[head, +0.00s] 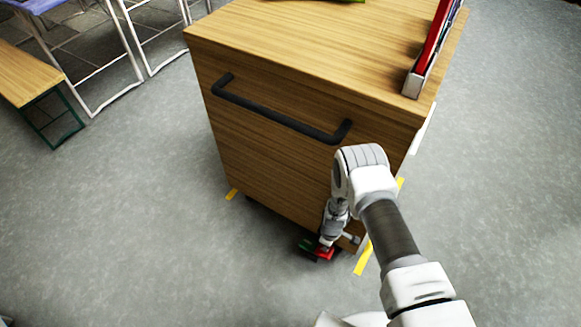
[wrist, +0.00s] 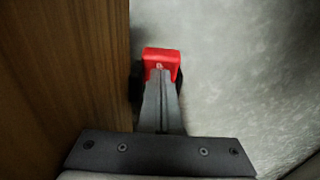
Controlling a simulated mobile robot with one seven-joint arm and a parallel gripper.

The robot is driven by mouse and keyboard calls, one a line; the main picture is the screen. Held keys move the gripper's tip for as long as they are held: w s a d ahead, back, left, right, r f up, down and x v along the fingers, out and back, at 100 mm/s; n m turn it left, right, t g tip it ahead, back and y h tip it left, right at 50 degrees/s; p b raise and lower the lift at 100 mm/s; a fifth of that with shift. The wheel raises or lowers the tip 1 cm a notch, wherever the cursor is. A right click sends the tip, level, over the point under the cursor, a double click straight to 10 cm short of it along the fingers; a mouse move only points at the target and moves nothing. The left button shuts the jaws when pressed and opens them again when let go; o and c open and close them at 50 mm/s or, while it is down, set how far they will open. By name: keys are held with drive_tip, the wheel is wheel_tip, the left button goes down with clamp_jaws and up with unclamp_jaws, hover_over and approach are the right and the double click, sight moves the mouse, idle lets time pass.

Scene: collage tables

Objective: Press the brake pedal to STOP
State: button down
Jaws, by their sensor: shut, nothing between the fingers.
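The brake pedal is at the foot of the wooden cart, low by the floor. Its red part (head: 326,254) and a green part (head: 305,244) show side by side in the head view. My gripper (head: 326,244) points down at the red part, close to the cart's front. In the wrist view the red part (wrist: 162,52) is just beyond the tips of my gripper (wrist: 159,72), which is shut and empty. The fingers cover part of the red piece; I cannot tell whether they touch it. Any lettering is too small to read.
The wooden cart (head: 250,155) has a black handle (head: 280,118) across its front, and a red binder (head: 432,45) in a holder on top. Yellow tape (head: 364,257) marks the floor. A bench (head: 25,75) and a table stand at the left. The floor in front is clear.

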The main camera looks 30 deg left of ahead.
drive_tip(key=shift+f, duration=0.9)
idle(0.3)
drive_tip(key=shift+r+p, duration=2.35)
drive_tip(key=shift+r, duration=1.2)
